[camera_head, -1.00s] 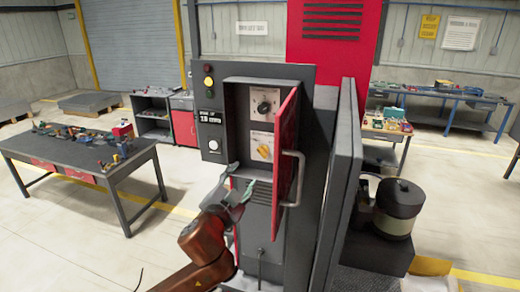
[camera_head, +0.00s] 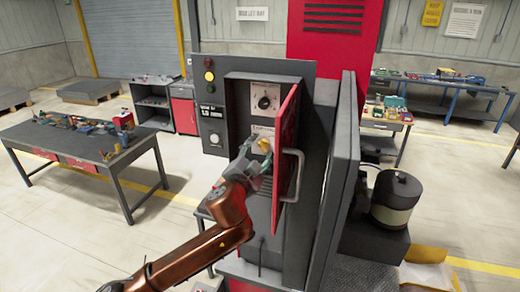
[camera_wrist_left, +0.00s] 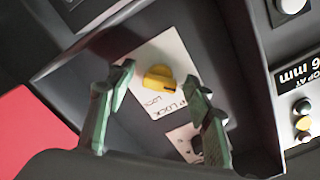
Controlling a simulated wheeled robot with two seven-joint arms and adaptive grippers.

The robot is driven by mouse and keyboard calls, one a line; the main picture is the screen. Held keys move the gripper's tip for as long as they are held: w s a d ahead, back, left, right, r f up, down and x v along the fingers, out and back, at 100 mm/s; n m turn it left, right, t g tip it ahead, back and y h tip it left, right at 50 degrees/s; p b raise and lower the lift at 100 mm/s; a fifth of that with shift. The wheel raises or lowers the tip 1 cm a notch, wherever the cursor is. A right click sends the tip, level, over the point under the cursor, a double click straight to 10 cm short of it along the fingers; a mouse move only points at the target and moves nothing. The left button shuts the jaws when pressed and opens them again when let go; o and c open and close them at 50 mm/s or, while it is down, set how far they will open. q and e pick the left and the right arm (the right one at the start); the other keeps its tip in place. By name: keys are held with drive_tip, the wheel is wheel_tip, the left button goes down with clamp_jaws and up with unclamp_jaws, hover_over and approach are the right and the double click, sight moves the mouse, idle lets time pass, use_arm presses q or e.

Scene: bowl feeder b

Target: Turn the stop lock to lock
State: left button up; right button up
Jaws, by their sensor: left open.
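The stop lock is a yellow knob (camera_wrist_left: 158,77) on a white label plate (camera_wrist_left: 178,52) inside the open cabinet; the label carries the word LOCK. In the head view the yellow knob (camera_head: 264,146) is partly hidden by my left gripper (camera_head: 252,157). In the wrist view my left gripper (camera_wrist_left: 157,105) is open, with one green finger on each side of the knob in the picture. The fingers look apart from the knob. My right gripper is not in view.
The red cabinet door (camera_head: 285,150) stands open just right of my left gripper, with a grey handle (camera_head: 293,175). A black dial (camera_head: 264,102) is above the knob. Indicator lights (camera_head: 209,76) are on the panel's left. A workbench (camera_head: 85,145) stands at the left.

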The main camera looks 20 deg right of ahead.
use_arm(q)
drive_tip(key=shift+c, duration=0.3)
drive_tip(key=c, duration=1.1)
drive_tip(key=shift+m, duration=0.3)
drive_tip(key=m+p, duration=0.1)
drive_tip(key=m, duration=0.2)
drive_tip(key=shift+a+r+m, duration=0.1)
drive_tip(key=shift+m, duration=0.2)
drive_tip(key=m+p, duration=0.1)
drive_tip(key=m, duration=0.3)
drive_tip(key=shift+r, duration=0.1)
drive_tip(key=m+p, duration=0.1)
drive_tip(key=m, duration=0.4)
drive_tip(key=shift+r+m, duration=0.1)
drive_tip(key=shift+m, duration=0.3)
drive_tip(key=shift+m+p, duration=0.65)
drive_tip(key=shift+m, duration=1.25)
